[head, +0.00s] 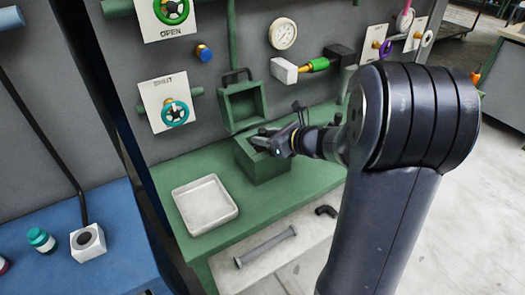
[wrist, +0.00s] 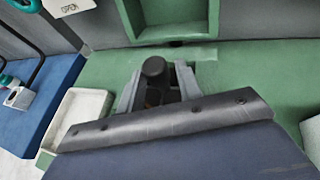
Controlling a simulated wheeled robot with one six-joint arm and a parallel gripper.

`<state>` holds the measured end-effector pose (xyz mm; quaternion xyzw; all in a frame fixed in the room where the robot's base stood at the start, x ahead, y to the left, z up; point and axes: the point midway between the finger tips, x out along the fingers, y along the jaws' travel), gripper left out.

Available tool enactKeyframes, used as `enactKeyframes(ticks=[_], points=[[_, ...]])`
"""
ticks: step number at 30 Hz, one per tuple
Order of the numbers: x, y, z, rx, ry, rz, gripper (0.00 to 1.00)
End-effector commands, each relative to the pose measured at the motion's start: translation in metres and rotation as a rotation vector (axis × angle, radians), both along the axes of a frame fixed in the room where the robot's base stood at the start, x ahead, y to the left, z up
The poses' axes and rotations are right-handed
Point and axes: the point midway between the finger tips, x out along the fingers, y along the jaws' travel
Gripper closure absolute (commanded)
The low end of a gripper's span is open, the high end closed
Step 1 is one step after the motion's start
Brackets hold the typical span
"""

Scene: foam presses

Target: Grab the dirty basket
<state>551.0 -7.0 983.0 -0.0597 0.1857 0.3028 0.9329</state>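No basket can be made out for certain. My gripper (head: 262,140) is at the top opening of a green box (head: 262,170) on the green bench, and it hides much of the opening. The box's lid (head: 243,103) stands open behind it, and its hollow inner side shows in the wrist view (wrist: 178,12). In the wrist view my gripper's grey fingers (wrist: 157,88) stand apart, with a dark round-topped piece (wrist: 153,70) between them. I cannot tell whether this piece is the basket or whether the fingers touch it.
A pale empty tray (head: 205,204) lies on the green bench (head: 310,180) left of the box. Valves and a gauge (head: 283,33) line the wall behind. A blue bench (head: 90,250) stands left.

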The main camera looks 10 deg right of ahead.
Motion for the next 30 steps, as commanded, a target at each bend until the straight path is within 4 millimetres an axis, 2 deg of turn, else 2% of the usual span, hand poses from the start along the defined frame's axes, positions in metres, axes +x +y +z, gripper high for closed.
enactKeyframes(ticks=[4, 11, 23, 30], points=[[0.0092, 0.0074, -0.0049, 0.000, 0.000, 0.001, 0.67], [0.0099, 0.0075, -0.0048, -0.001, -0.001, 0.000, 0.67], [0.0096, 0.0074, -0.0047, -0.001, -0.001, 0.000, 0.99], [0.0096, 0.0075, -0.0046, -0.001, -0.001, 0.000, 1.00]])
